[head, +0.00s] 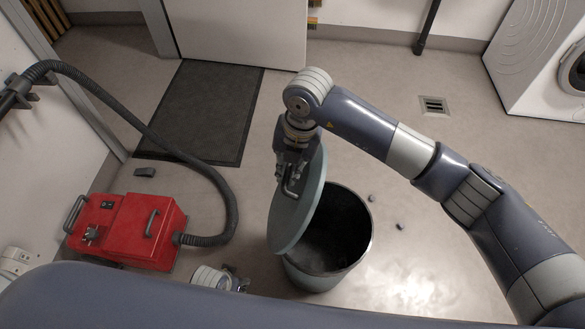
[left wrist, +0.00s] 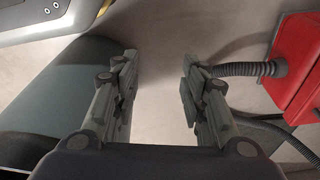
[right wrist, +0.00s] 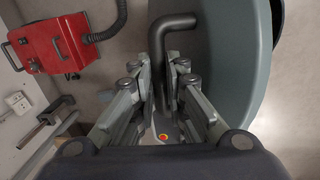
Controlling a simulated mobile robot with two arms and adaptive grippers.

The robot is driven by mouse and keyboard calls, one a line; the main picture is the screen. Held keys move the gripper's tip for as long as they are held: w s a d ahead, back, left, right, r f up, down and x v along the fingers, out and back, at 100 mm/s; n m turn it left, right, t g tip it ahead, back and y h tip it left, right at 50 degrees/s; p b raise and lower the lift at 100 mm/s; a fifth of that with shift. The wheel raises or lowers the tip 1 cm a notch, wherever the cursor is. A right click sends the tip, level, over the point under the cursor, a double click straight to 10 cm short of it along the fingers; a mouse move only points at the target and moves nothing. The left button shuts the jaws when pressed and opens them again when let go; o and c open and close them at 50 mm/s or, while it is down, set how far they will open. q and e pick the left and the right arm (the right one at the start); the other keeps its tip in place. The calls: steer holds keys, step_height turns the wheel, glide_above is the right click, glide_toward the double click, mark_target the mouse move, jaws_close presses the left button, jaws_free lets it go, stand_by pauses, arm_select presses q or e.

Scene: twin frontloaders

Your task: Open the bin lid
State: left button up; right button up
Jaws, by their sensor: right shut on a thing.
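The bin (head: 355,240) is a dark round tub standing on the floor, and its inside shows from above. Its grey-green lid (head: 302,207) stands steeply tilted at the left side of the bin, with the bin mouth uncovered. My right gripper (head: 292,182) is at the lid's face and shut on the lid handle. In the right wrist view the handle (right wrist: 160,45) is a bent dark bar passing between the fingers (right wrist: 172,85), beside the lid (right wrist: 225,60). My left gripper (left wrist: 160,85) is open and empty, low beside the bin; in the head view it is partly hidden by my own body.
A red vacuum (head: 130,228) with a black hose (head: 228,205) stands left of the bin. A dark mat (head: 205,112) lies behind. A white washing machine (head: 540,60) is at the back right. Two small dark bits (head: 400,226) lie right of the bin. Floor on the right is mostly clear.

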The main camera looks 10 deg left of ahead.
steer(key=shift+a, duration=0.25)
arm_select(q)
steer(key=shift+w+r+b, duration=0.2)
steer(key=shift+r, duration=0.35)
steer(key=shift+w+r+b, duration=0.2)
steer(key=shift+r, duration=0.35)
arm_select(e)
steer(key=shift+w+a+r, duration=0.1)
steer(key=shift+a+r, duration=0.05)
steer(key=shift+a, duration=0.75)
steer(key=shift+a+r, duration=0.15)
steer(key=shift+a, duration=0.7)
arm_select(q)
steer(key=shift+w+d+r+b, duration=0.1)
steer(key=shift+w+r+b, duration=0.15)
steer(key=shift+r, duration=0.55)
steer(key=shift+w+a+r+b, duration=0.1)
steer(key=shift+w+r+b, duration=0.1)
steer(key=shift+r, duration=0.65)
steer(key=shift+w+d+r+b, duration=0.15)
steer(key=shift+r+b, duration=0.1)
steer(key=shift+r, duration=0.55)
arm_select(e)
steer(key=shift+a, duration=2)
steer(key=shift+a+f, duration=0.1)
